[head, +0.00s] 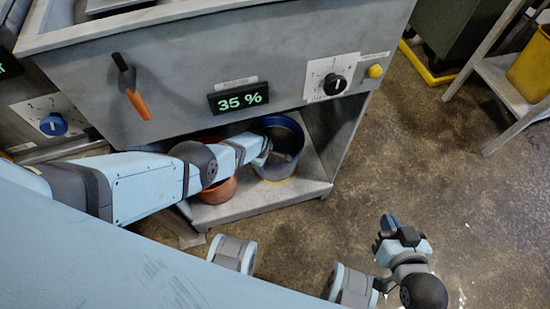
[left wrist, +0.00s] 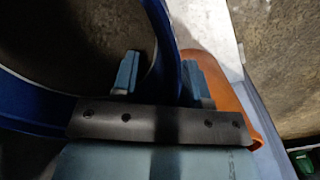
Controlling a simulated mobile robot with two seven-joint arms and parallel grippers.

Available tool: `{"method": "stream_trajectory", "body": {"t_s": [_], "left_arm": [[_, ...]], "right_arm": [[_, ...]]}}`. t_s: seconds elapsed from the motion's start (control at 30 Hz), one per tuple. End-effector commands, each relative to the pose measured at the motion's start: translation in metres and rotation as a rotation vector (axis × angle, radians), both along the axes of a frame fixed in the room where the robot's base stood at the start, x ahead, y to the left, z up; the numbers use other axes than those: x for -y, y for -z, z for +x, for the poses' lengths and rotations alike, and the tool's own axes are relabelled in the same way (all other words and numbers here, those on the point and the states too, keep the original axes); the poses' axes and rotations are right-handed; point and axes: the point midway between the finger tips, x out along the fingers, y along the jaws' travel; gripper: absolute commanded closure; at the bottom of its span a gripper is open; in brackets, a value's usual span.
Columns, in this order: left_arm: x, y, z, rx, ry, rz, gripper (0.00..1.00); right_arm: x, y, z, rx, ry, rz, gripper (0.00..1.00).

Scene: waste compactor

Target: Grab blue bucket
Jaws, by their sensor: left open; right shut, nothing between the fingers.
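The blue bucket (head: 290,160) stands on the low shelf under the machine, in the shelf's right part. Its round blue rim also shows large in the left wrist view (left wrist: 165,45). My left gripper (head: 264,153) reaches in under the machine to the left side of this rim. In the left wrist view my left gripper (left wrist: 160,78) is open, with one finger on the inner side of the bucket wall and the other outside it. My right gripper (head: 390,226) is shut and empty, out over the floor at the right.
An orange bucket (head: 217,191) stands just left of the blue one, partly hidden by my left arm; its edge shows beside my outer finger (left wrist: 232,100). The shelf (head: 255,203) has a side panel at right. The machine's front panel (head: 190,75) hangs above.

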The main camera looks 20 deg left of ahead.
Motion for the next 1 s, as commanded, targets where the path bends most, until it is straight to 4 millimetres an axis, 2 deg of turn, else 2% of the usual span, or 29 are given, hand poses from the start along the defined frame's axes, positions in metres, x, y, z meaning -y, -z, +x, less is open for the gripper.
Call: {"method": "stream_trajectory", "body": {"t_s": [0.3, 0.47, 0.5, 1.0], "left_arm": [[0.0, 0.0029, 0.0005, 0.001, 0.0, 0.0, 0.59], [0.0, 0.003, 0.0005, 0.001, 0.0, 0.0, 0.96], [0.0, 0.003, 0.0005, 0.001, 0.0, 0.0, 1.0], [-0.0001, 0.0041, -0.0013, -0.004, 0.001, 0.001, 1.0]], "right_arm": [[-0.0007, -0.0057, 0.0004, 0.014, -0.005, 0.005, 1.0], [0.0009, -0.0031, 0.0006, 0.01, -0.002, 0.001, 1.0], [0.0012, -0.0026, 0.0005, 0.01, -0.002, 0.0, 1.0], [0.002, -0.0007, 0.0006, 0.007, 0.0, -0.002, 1.0]]}}
